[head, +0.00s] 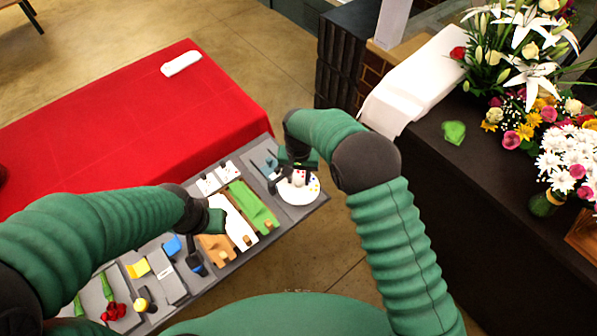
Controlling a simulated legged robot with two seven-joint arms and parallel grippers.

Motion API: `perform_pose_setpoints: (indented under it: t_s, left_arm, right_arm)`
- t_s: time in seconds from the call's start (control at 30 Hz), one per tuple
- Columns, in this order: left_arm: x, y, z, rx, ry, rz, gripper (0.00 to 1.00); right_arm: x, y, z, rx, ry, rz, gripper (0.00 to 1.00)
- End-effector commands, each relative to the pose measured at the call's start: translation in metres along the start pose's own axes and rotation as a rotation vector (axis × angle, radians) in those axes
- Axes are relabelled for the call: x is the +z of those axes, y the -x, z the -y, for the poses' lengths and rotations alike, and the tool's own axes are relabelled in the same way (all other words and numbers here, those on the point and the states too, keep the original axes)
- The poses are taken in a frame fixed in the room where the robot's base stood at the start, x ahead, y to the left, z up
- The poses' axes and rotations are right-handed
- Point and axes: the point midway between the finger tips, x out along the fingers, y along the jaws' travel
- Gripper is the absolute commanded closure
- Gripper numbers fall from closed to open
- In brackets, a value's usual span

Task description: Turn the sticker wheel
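The sticker wheel (300,193) is a white disc with small coloured dots, at the far right end of the grey tray board. My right gripper (292,172) is dark and reaches down over the wheel's upper part, hiding some of it. Its fingers look close to or at the wheel, but I cannot tell whether they touch it or how far apart they are. My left gripper (214,222) is above the white and tan wrapping pieces in the middle of the board. Its fingers are largely hidden, so its opening is unclear.
The grey board (243,249) carries green wrap (252,206), white wrap (232,222), tan wrap (215,246), a blue-black tool (195,262) and red roses (113,311). A red-covered table (130,120) lies behind. A dark counter (455,190) with flowers stands right.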

Motion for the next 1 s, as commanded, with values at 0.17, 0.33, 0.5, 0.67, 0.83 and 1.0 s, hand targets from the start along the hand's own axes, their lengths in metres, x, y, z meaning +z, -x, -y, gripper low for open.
perform_pose_setpoints:
  t_s: [0.17,0.33,0.5,0.67,0.83,1.0]
  left_arm:
    - [0.001,-0.006,0.0,0.0,0.0,0.0,1.0]
    - [0.003,-0.013,0.0,0.0,0.0,0.0,1.0]
    - [0.004,-0.017,0.0,0.0,0.0,0.0,1.0]
    - [0.004,-0.018,0.0,0.0,0.0,0.0,1.0]
    - [0.004,-0.018,0.0,0.0,0.0,0.0,1.0]
    - [0.004,-0.018,0.0,0.0,0.0,0.0,1.0]
  right_arm:
    - [-0.001,0.025,0.001,-0.002,0.0,-0.004,0.64]
    - [-0.002,0.073,0.002,-0.003,0.0,-0.006,0.64]
    - [-0.002,0.122,0.002,-0.003,0.0,-0.005,0.64]
    - [-0.003,0.154,0.002,-0.002,0.0,-0.004,0.64]
    - [-0.003,0.167,0.001,-0.001,0.0,-0.002,0.64]
    - [-0.002,0.167,0.001,0.0,0.0,-0.002,0.64]
